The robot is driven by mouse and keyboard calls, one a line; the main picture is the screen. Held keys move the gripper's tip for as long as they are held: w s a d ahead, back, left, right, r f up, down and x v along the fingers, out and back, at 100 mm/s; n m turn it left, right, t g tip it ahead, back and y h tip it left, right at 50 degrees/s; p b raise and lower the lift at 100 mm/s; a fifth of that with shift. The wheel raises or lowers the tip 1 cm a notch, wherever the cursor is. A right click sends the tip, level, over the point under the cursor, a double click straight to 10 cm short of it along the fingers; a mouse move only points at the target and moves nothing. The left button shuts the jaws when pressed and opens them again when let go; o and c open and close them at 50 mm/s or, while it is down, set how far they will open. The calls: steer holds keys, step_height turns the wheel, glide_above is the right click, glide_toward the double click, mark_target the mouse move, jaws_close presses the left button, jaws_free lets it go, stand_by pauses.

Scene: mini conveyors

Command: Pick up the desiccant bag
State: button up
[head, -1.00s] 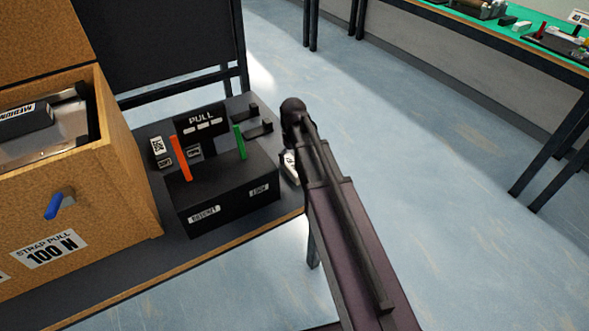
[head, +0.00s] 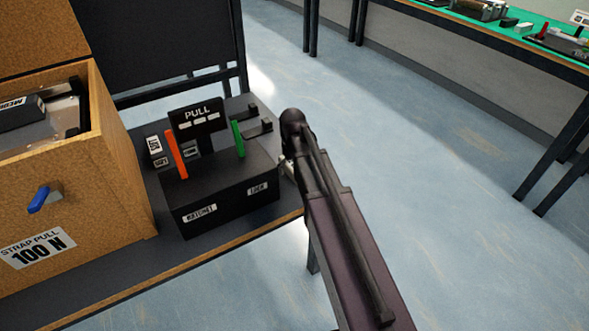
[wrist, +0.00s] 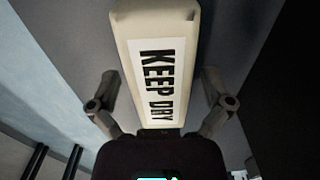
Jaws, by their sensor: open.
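The desiccant bag (wrist: 160,30) is a pale cream, long block with a white "KEEP DRY" label in the wrist view. It fills the upper middle of that view and lies between the fingers of my gripper (wrist: 158,82). The fingers are spread, one on each side, with gaps between them and the bag. In the head view my dark arm hides most of the bag; only a small whitish patch (head: 287,169) shows at the bench's right end. My fingers are hidden there.
A black fixture (head: 225,190) with a "PULL" sign, an orange strip and a green strip stands left of my arm. A wooden box (head: 110,190) with a blue lever is farther left. Open floor lies right of the bench; a green-topped table (head: 480,25) is beyond.

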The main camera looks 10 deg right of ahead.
stand_by(0.3)
steer(key=c, duration=1.1)
steer(key=shift+r, duration=0.1)
step_height(320, 180, up, 10)
steer(key=p, duration=1)
